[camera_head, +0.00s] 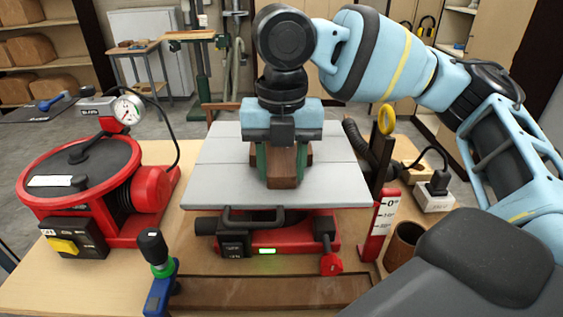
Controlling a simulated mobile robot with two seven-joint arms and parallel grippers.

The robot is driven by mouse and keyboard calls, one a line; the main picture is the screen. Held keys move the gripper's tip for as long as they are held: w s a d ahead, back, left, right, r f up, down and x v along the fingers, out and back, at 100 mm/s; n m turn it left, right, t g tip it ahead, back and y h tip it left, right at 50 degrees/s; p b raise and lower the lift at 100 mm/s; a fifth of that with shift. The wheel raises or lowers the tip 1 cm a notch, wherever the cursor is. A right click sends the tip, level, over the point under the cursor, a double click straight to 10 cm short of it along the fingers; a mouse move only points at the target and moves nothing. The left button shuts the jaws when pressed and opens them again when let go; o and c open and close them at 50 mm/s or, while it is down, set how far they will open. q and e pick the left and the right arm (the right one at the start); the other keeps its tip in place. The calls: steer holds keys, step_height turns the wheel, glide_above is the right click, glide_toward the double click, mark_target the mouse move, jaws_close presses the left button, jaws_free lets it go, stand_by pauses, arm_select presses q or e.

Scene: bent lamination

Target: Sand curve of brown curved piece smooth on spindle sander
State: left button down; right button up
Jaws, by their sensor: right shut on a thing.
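The brown piece (286,168) is a dark wooden block seen end-on at the middle of the grey table (222,168) of the red-based sander (291,238). My right gripper (284,162) comes down from above and is shut on the brown piece, with a green finger on each side. The piece is low at the table top; I cannot tell whether it touches it. Its curve does not show from this side. No spindle is visible; the gripper and wrist cover part of the table. My left gripper is not in view.
A red round machine (87,172) with a gauge (128,108) stands left. A red scale post (380,215), brown cup (403,243) and power socket (434,196) stand right. The grey table is bare around the piece.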

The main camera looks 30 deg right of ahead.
mark_target(264, 186)
steer(key=shift+s+a, duration=0.15)
steer(key=shift+a, duration=0.05)
stand_by(0.6)
steer(key=shift+a, duration=0.1)
steer(key=shift+w+a, duration=0.25)
steer(key=shift+a, duration=0.05)
steer(key=shift+w+a, duration=0.1)
steer(key=shift+a, duration=0.05)
steer(key=shift+w, duration=0.25)
stand_by(2.2)
steer(key=shift+s, duration=0.25)
stand_by(0.4)
steer(key=shift+a, duration=0.3)
steer(key=shift+w+a, duration=0.1)
steer(key=shift+a, duration=0.25)
steer(key=shift+a, duration=0.1)
